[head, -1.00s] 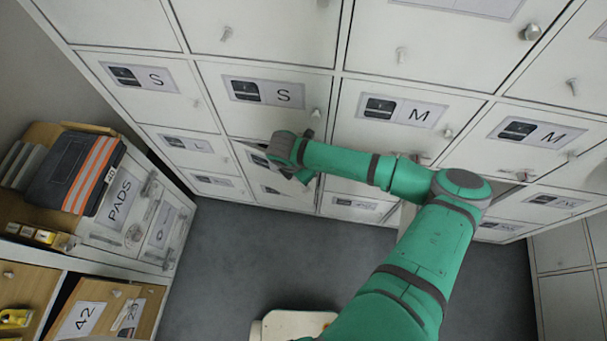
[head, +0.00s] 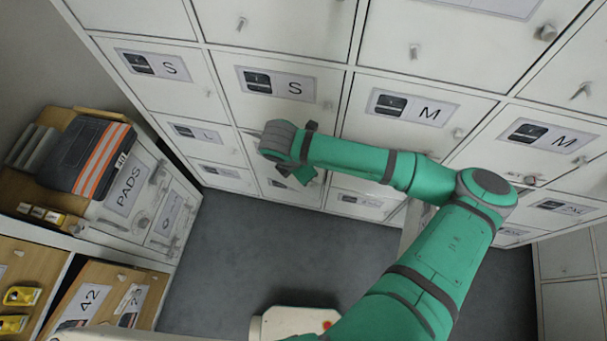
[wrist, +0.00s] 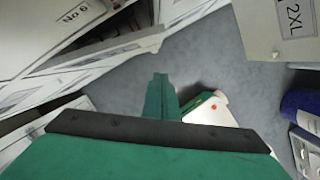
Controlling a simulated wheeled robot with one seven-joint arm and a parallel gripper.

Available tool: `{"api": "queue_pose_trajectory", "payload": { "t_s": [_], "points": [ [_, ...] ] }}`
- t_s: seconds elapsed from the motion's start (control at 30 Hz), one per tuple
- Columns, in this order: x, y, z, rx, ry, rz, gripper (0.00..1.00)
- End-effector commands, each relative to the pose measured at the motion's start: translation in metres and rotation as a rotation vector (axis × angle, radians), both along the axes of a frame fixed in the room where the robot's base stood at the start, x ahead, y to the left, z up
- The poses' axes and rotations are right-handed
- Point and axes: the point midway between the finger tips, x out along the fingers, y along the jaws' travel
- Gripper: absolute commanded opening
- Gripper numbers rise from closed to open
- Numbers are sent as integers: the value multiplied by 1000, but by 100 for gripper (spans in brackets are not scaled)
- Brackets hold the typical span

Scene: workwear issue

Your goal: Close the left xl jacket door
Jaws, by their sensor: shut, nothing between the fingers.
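My gripper (wrist: 159,92) is shut and empty, pointing down above the floor in the wrist view. In the head view, my wrist is in front of the lower lockers, below the second S door (head: 273,83). My arm covers most of the door there, so its label and how far it stands open cannot be read. In the wrist view, a pale door or panel (wrist: 75,72) stands at an angle beside a dark gap on the left, apart from my fingers. I cannot tell for sure which door is the left XL one.
The white locker wall holds M doors (head: 413,107) on the right and an L door (head: 197,133) at lower left. A shelf unit with a PADS door (head: 126,190) stands at left. A 2XL panel (wrist: 291,20) is at upper right in the wrist view. Grey floor (head: 230,260) is clear between.

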Motion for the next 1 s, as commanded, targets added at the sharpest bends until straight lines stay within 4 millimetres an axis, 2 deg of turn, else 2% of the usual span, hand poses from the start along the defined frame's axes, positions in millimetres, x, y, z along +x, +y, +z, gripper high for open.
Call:
{"api": "queue_pose_trajectory", "payload": {
  "t_s": [0.17, 0.27, 0.4, 0.6, 0.8, 1.0],
  "points": [
    [-7, -33, -16, 45, -25, -99, 0],
    [-17, -63, -31, 96, -51, -198, 0],
    [-38, -100, -52, 177, -89, -337, 0],
    [-78, -138, -77, 301, -139, -528, 0],
    [-128, -163, -94, 438, -190, -729, 0],
    [-178, -168, -102, 590, -241, -927, 0]
  ]
}}
